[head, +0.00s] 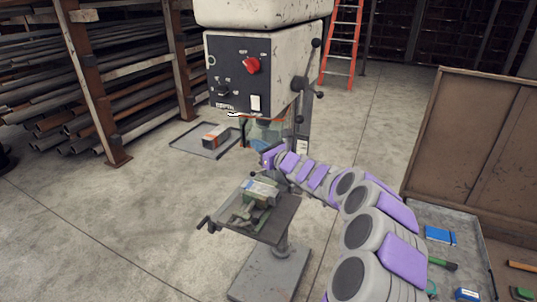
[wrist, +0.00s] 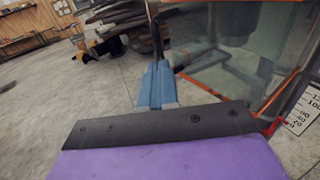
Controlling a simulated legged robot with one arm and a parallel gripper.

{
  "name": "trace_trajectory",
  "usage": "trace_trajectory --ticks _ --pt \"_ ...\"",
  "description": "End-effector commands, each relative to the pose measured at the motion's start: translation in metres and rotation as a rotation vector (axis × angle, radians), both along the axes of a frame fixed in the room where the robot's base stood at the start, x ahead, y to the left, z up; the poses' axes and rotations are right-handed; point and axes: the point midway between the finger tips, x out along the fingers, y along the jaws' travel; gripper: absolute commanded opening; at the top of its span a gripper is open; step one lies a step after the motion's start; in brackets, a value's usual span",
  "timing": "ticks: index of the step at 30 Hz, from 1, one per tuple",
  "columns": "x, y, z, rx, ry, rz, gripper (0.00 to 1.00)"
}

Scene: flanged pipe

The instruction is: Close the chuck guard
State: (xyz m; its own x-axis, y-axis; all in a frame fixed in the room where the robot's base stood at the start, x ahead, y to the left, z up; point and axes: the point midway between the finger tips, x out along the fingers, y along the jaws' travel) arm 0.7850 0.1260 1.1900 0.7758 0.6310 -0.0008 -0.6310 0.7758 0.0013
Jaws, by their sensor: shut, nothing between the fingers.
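The chuck guard (head: 262,129) is a clear, greenish panel with orange edging below the drill press head. In the wrist view the clear guard (wrist: 228,45) fills much of the upper right, with orange edging around it. Whether it is fully open or closed is hard to tell. My gripper (head: 262,146) is at the guard, below the drill head. In the wrist view my gripper's blue fingers (wrist: 160,70) are together and empty, beside the guard's left part. I cannot tell whether they touch it. A dark rod (wrist: 155,30) stands just beyond the fingertips.
The drill press head (head: 238,72) has a red knob and feed handles at right. Its table (head: 275,222) carries a vise (head: 258,192) below my gripper. A pipe rack (head: 95,85) stands left, a brown cabinet (head: 475,140) right. The floor between is mostly clear.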

Motion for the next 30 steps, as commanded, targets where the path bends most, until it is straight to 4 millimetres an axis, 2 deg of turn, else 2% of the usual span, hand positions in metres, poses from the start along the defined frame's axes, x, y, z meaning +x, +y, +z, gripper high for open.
trace_trajectory --ticks 3,9,24,30 --pt "0.014 0.011 -0.002 -0.005 -0.002 0.0 0.0" --pt "0.027 0.022 -0.001 -0.002 0.0 0.0 0.0" --pt "0.032 0.025 0.0 0.0 0.0 -0.003 0.0" --pt "0.05 0.027 -0.003 -0.007 0.005 -0.049 0.0"
